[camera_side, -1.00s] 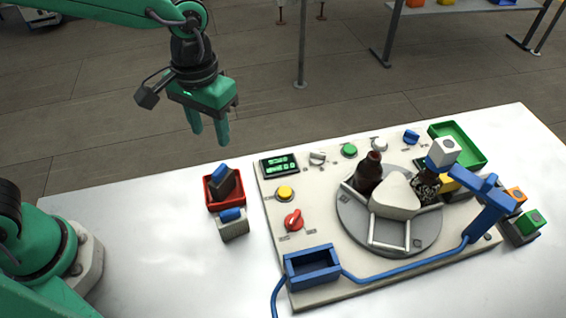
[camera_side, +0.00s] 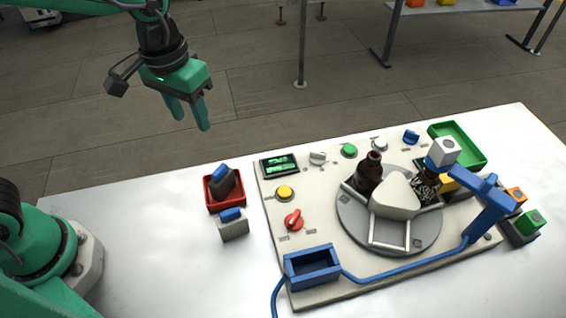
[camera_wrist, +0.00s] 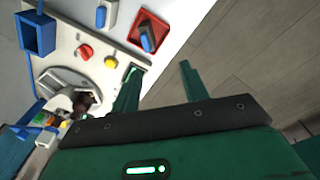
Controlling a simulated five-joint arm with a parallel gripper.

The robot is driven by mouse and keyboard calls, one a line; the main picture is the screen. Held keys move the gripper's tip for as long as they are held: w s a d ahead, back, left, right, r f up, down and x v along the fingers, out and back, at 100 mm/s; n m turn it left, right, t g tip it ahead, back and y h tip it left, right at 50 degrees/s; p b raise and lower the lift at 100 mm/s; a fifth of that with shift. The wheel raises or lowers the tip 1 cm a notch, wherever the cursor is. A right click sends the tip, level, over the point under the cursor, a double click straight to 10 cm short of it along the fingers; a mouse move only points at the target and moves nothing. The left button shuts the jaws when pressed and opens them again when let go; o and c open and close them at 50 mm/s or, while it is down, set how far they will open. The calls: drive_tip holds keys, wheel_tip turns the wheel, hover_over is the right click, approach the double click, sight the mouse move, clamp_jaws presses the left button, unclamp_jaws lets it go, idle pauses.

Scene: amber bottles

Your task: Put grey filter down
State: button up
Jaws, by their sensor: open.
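A light grey block with a blue top, likely the grey filter (camera_side: 234,228), stands upright on the white table just in front of the red tray (camera_side: 211,205). A dark grey block with a blue top (camera_side: 223,187) sits tilted in the red tray. In the wrist view the light grey block (camera_wrist: 112,13) and the dark block in its red tray (camera_wrist: 148,38) show at the top. My gripper (camera_side: 191,121) is open and empty, raised well above and behind both blocks; its fingers (camera_wrist: 160,69) are apart in the wrist view.
To the right is a pale panel (camera_side: 275,255) with buttons, a red knob (camera_side: 294,220) and an empty blue bin (camera_side: 312,267). A grey turntable (camera_side: 350,235) holds brown bottles (camera_side: 369,174) beside a blue arm (camera_side: 490,208). The table left of the blocks is clear.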

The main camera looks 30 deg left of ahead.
drive_tip(key=s+a+r+t, duration=0.2)
drive_tip(key=s+a, duration=0.2)
drive_tip(key=a, duration=0.3)
drive_tip(key=s+a+r+t, duration=0.2)
drive_tip(key=s+a, duration=0.2)
drive_tip(key=a, duration=0.3)
drive_tip(key=shift+s+r+t, duration=0.3)
drive_tip(key=shift+s+t, duration=0.1)
